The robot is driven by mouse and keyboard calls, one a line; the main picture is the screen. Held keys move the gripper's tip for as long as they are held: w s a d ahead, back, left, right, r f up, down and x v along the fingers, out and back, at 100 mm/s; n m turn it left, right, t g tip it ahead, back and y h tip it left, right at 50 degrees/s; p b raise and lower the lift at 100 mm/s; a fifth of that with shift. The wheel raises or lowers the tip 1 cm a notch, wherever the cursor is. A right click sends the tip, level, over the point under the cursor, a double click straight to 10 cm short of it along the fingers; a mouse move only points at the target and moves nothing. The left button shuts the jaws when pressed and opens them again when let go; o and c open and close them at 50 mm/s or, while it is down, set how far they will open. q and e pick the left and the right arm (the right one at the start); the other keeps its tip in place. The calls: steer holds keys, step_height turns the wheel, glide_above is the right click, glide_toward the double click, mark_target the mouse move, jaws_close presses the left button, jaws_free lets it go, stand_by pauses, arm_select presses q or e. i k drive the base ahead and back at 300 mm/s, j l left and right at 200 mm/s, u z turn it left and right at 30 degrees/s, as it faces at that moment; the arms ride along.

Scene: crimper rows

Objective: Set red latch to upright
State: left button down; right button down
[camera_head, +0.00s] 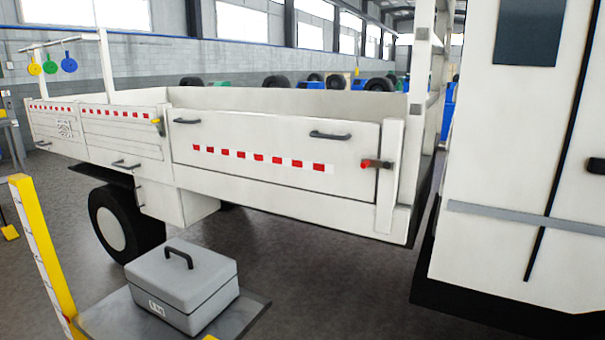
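The red latch (376,164) is on the right end of the truck bed's white side panel (270,180), beside the corner post. Its red grip lies about horizontal, with a dark end piece at its right. Neither of my grippers shows in the head view.
A yellow latch (157,122) is at the panel's left end. Dark handles (330,135) stick out from the panel. A grey toolbox (182,284) sits on a platform (105,318) in front, beside a yellow post (42,255). The white cab (500,180) stands at right. Grey floor between is clear.

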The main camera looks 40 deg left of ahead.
mark_target(366, 161)
steer(key=i+u, duration=0.15)
steer(key=u, duration=0.3)
steer(key=i+u, duration=0.2)
steer(key=u, duration=0.25)
steer(key=i+u, duration=0.2)
steer(key=u, duration=0.3)
steer(key=i+l+u, duration=0.15)
steer(key=u, duration=0.3)
steer(key=i+l+u, duration=0.2)
steer(key=i+j, duration=0.05)
